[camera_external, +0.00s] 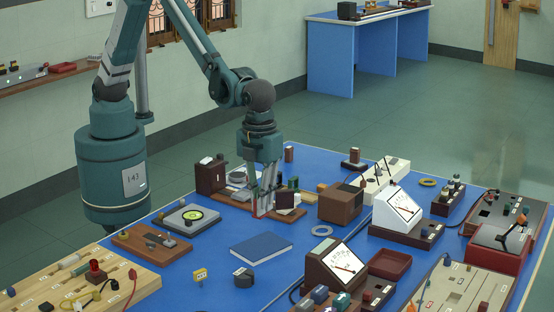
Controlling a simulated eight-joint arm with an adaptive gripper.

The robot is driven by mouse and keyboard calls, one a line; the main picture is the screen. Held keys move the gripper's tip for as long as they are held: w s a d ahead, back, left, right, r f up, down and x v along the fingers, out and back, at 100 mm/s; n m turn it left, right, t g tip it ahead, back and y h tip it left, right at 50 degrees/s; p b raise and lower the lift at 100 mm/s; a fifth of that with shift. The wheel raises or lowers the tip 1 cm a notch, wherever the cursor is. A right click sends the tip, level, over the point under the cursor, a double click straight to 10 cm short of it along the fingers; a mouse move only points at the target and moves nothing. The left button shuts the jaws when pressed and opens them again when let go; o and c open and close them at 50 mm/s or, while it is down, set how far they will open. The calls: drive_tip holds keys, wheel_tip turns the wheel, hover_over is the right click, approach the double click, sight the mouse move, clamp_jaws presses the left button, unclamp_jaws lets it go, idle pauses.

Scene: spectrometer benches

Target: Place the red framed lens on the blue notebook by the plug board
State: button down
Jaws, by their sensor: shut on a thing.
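My gripper (265,203) points down over the middle of the blue bench and is shut on a thin red-edged piece, which looks like the red framed lens (256,208). The fingers hide most of it. It is at a brown wooden base (280,219); I cannot tell whether it touches the base. The blue notebook (261,249) lies flat and bare on the bench, in front of my gripper. A pale wooden plug board (135,283) with plugs and wires is at the front left, apart from the notebook.
A dark upright plate (286,200) stands close right of my gripper, and a brown box (341,203) further right. Meters (338,266) stand to the right. A compass board (190,218) lies left.

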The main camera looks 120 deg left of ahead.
drive_tip(key=shift+f, duration=2.75)
drive_tip(key=shift+f+b, duration=0.4)
drive_tip(key=shift+f, duration=1.45)
drive_tip(key=shift+f, duration=0.1)
drive_tip(key=c, duration=2.5)
unclamp_jaws()
wheel_tip(320, 180, up, 12)
drive_tip(key=shift+r+p, duration=0.1)
drive_tip(key=shift+p, duration=0.4)
